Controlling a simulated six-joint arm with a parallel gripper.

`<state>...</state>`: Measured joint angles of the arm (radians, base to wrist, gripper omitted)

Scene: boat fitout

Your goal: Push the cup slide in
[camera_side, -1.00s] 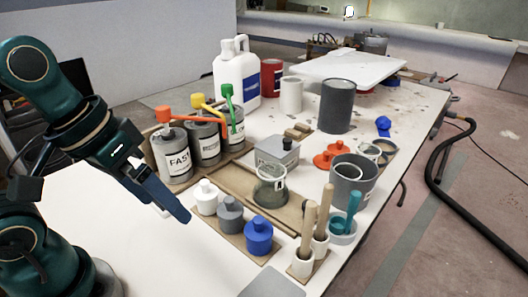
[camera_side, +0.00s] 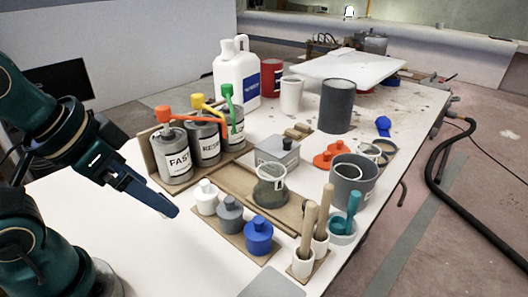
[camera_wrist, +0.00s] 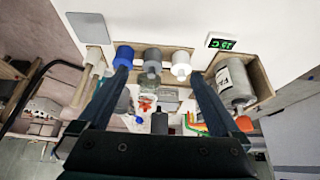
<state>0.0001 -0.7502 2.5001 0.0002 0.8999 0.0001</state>
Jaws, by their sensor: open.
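In the wrist view the cup (camera_wrist: 148,86) shows between my fingers, beyond the row of small bottles. My gripper (camera_side: 171,210) is open and empty, above the white bench to the left of the small bottles and apart from the slide. Its two spread fingers fill the lower wrist view (camera_wrist: 160,78).
White, grey and blue small bottles (camera_side: 230,214) stand on a wooden strip between my gripper and the slide. Pump cans (camera_side: 173,156) stand behind left. Wooden-handled tools in white pots (camera_side: 304,240) and a grey bucket (camera_side: 354,185) are at right. The near-left bench is clear.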

